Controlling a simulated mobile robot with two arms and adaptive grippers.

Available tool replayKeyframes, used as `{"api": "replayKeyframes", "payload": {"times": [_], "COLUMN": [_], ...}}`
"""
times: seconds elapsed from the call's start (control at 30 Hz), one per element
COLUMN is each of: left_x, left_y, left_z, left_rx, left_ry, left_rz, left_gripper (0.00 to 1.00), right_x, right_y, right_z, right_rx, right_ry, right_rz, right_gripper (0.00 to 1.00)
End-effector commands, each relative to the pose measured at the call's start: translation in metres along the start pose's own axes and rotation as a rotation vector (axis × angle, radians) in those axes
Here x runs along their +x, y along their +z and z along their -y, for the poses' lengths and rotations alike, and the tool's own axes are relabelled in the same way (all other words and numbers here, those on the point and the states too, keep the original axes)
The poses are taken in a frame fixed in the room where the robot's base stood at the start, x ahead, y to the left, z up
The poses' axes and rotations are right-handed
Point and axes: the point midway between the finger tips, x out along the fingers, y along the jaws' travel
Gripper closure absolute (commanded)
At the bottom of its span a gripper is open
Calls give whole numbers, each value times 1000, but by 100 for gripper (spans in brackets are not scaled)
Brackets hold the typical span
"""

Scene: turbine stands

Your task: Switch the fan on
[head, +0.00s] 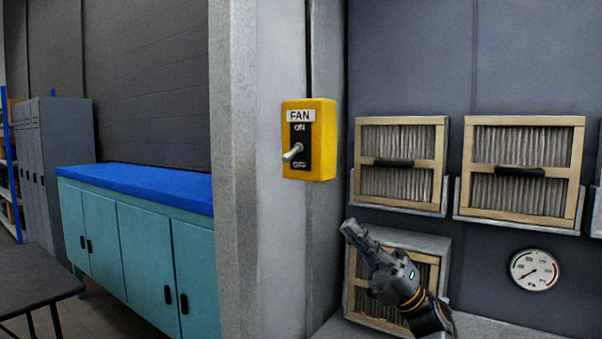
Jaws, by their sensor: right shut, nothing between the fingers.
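The fan switch (322,142) is a yellow box on the grey wall post, with a "FAN" label above a black plate marked ON at the top and OFF at the bottom. Its metal toggle lever (292,153) tilts down toward the OFF mark. My right gripper (348,228) is shut and empty, below and to the right of the switch box, apart from it. It is in front of the lower framed filter. My left gripper is not in view.
Two wood-framed filters, a left one (428,183) and a right one (565,192), sit in holders on the dark wall right of the post (240,230). A round gauge (534,270) is below them. Teal cabinets (145,262) with a blue top stand left. The space before the switch is clear.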

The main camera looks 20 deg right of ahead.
Motion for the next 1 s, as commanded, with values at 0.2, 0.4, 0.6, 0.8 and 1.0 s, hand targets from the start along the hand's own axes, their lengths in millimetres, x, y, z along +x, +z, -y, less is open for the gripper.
{"api": "replayKeyframes", "payload": {"times": [0.2,0.4,0.6,0.8,1.0], "left_x": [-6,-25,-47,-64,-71], "left_y": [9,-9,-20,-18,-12], "left_z": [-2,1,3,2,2], "left_rx": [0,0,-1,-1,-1], "left_ry": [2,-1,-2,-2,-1], "left_rz": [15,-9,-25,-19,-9], "left_gripper": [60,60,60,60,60], "right_x": [11,50,93,126,139], "right_y": [1,2,2,2,1], "right_z": [-1,-3,-3,-2,-1], "right_rx": [1,2,3,4,2], "right_ry": [1,4,2,2,1], "right_rz": [1,1,1,2,2], "right_gripper": [100,100,100,100,100]}}
